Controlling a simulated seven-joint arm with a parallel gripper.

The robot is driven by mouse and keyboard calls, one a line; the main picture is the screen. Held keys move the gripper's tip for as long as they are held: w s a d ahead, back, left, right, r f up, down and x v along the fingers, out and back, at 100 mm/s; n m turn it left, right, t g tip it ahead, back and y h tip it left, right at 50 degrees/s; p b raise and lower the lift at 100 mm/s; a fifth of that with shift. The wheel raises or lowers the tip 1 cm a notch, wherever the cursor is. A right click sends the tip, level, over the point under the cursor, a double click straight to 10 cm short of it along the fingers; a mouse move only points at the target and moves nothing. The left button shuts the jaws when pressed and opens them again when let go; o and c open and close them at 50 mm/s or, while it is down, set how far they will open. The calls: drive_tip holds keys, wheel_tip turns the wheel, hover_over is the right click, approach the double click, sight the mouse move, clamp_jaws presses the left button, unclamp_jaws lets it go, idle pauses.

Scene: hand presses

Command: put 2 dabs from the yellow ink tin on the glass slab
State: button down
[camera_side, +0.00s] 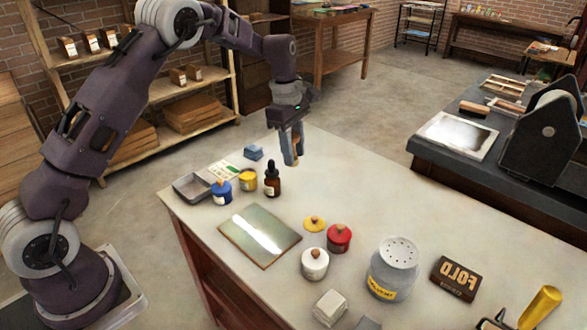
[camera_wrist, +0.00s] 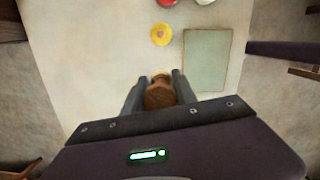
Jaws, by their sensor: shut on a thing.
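The yellow ink tin (camera_side: 248,181) stands without its lid at the back of the table, between the blue tin and a dropper bottle. A yellow lid with a knob (camera_side: 315,223) lies apart on the table; it also shows in the wrist view (camera_wrist: 161,35). The glass slab (camera_side: 258,237) lies flat in front of the tins, with a white glare and no yellow visible; the wrist view shows it too (camera_wrist: 206,60). My gripper (camera_side: 292,158) is shut on a brown wooden handle (camera_wrist: 159,93), raised above the table's back edge, right of the yellow tin. The handle's lower end is hidden.
A blue tin (camera_side: 221,193), dropper bottle (camera_side: 272,180) and grey tray (camera_side: 194,187) stand near the yellow tin. Red (camera_side: 339,238) and white (camera_side: 314,263) lidded tins and a shaker (camera_side: 393,270) stand nearer the front. The table between bottle and yellow lid is clear.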

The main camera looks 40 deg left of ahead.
drive_tip(key=s+a, duration=0.2)
drive_tip(key=a, duration=1.5)
drive_tip(key=shift+w+f, duration=0.15)
drive_tip(key=shift+f, duration=5.4)
drive_tip(key=shift+f, duration=0.55)
wheel_tip(320, 180, up, 7)
